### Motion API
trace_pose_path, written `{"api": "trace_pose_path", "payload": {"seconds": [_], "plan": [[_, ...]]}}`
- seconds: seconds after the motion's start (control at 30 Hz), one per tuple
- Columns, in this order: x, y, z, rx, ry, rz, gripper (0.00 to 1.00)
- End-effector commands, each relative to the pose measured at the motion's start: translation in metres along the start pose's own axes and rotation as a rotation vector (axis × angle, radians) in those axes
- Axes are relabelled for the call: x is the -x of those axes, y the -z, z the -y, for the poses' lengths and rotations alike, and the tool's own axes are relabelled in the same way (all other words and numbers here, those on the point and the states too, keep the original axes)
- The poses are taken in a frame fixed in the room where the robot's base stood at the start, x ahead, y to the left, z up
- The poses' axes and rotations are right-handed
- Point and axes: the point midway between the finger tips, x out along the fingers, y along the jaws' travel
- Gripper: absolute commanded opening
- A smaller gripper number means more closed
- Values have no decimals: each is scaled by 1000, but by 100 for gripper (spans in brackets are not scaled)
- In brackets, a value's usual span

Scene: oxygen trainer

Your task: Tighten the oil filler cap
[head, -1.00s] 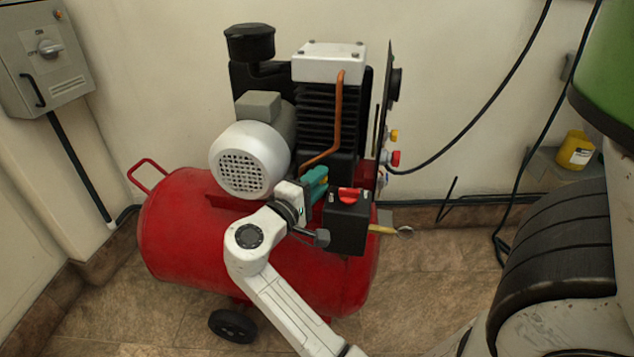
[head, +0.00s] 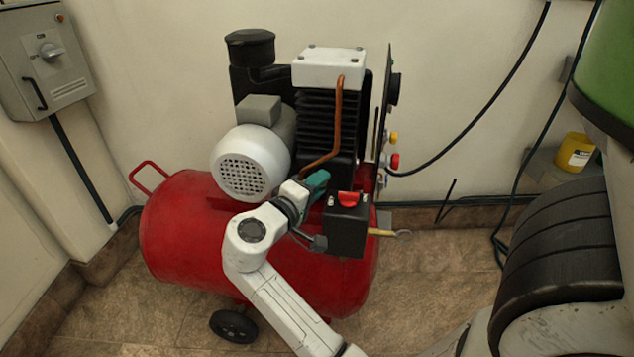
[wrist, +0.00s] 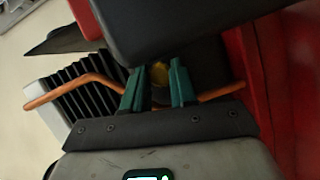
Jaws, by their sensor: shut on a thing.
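My gripper (head: 318,184) reaches in at the compressor's pump base, behind the black switch box (head: 345,232). In the wrist view its two green fingers (wrist: 156,86) stand on either side of a small yellow cap (wrist: 160,73), which I take for the oil filler cap, and are shut on it. Only a small part of the cap shows between the fingers. In the head view the cap is hidden by the gripper and the box.
The black box with a red knob (head: 348,199) stands close beside my gripper. A copper pipe (head: 338,120) runs down the finned pump above it. The red tank (head: 180,235) lies below.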

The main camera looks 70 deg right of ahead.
Motion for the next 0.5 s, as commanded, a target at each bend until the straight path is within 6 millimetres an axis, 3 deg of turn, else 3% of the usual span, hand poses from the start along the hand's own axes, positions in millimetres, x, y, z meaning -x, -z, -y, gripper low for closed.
{"api": "trace_pose_path", "payload": {"seconds": [0.5], "plan": [[0, -1, -2, -375, 158, 0, 0]]}}
